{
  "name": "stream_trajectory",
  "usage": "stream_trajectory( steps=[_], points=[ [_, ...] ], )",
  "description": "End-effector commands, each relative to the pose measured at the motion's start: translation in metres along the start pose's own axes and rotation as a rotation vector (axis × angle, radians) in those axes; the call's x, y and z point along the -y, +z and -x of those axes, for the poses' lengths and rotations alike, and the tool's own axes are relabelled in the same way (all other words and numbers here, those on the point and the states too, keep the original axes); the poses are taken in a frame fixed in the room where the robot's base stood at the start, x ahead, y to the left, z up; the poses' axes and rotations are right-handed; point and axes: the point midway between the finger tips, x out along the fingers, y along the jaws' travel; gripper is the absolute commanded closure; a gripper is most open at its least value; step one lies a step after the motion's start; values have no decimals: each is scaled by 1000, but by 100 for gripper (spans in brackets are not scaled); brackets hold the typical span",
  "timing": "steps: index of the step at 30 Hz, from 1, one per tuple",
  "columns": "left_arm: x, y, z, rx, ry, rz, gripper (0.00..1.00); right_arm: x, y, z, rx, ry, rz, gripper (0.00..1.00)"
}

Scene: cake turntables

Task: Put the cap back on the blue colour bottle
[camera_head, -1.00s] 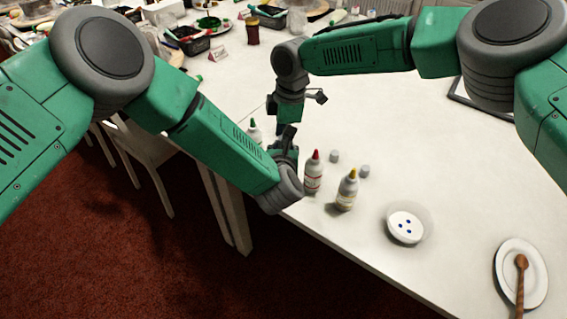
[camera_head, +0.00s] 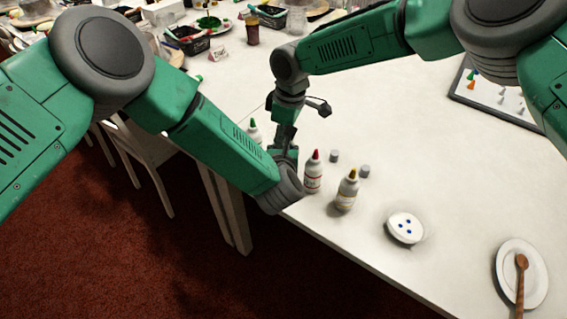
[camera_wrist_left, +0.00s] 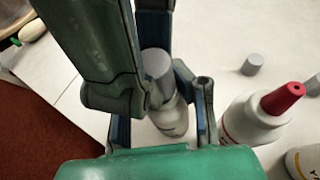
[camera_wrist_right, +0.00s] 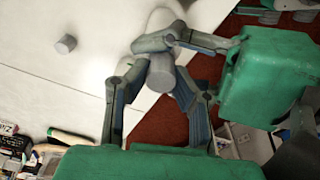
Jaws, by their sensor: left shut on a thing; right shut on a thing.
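My left gripper (camera_wrist_left: 165,118) is shut on a white bottle (camera_wrist_left: 170,122), held upright beside the red-tipped bottle. A grey cap (camera_wrist_left: 155,66) sits over the top of the held bottle, whose tip is hidden. I cannot tell whether the cap is fully seated. My right gripper (camera_wrist_right: 158,80) is shut on this cap (camera_wrist_right: 161,74) from above. In the head view the right gripper (camera_head: 284,132) is just above the left gripper (camera_head: 284,158), and they hide the cap and most of the bottle.
A red-tipped bottle (camera_head: 313,176) and a yellow-tipped bottle (camera_head: 347,190) stand close by, with two loose grey caps (camera_head: 334,156) (camera_head: 364,171). A green-tipped bottle (camera_head: 254,134) is behind my left arm. A dish with blue dots (camera_head: 405,228) is right; the table edge is near.

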Motion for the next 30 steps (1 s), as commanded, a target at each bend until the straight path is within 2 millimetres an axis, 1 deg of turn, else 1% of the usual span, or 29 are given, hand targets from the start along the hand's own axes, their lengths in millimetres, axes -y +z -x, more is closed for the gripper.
stream_trajectory(
  steps=[1, 7, 8, 9, 17, 20, 23, 30],
  points=[
    [1, -9, 2, -18, -5, -3, 100, -4, 0, 1, -3, 8, -6, 100],
    [1, -9, 3, -19, -5, -3, 100, -4, 0, 1, -4, 8, -4, 100],
    [1, -9, 3, -19, -5, -3, 100, -4, 0, 1, -4, 8, -4, 70],
    [1, -9, 3, -20, -5, -3, 100, -4, 0, 1, -3, 8, -4, 60],
    [1, -10, 3, -20, -5, -3, 100, -2, 0, 0, -2, 3, -1, 60],
    [1, -10, 3, -20, -5, -3, 100, -2, 0, 3, -2, 4, -1, 60],
    [1, -9, 3, -20, -5, -3, 100, -2, -1, 11, -2, 4, -1, 60],
    [1, -9, 2, -20, -4, -3, 100, -2, -4, 42, -1, 4, 0, 60]
  ],
)
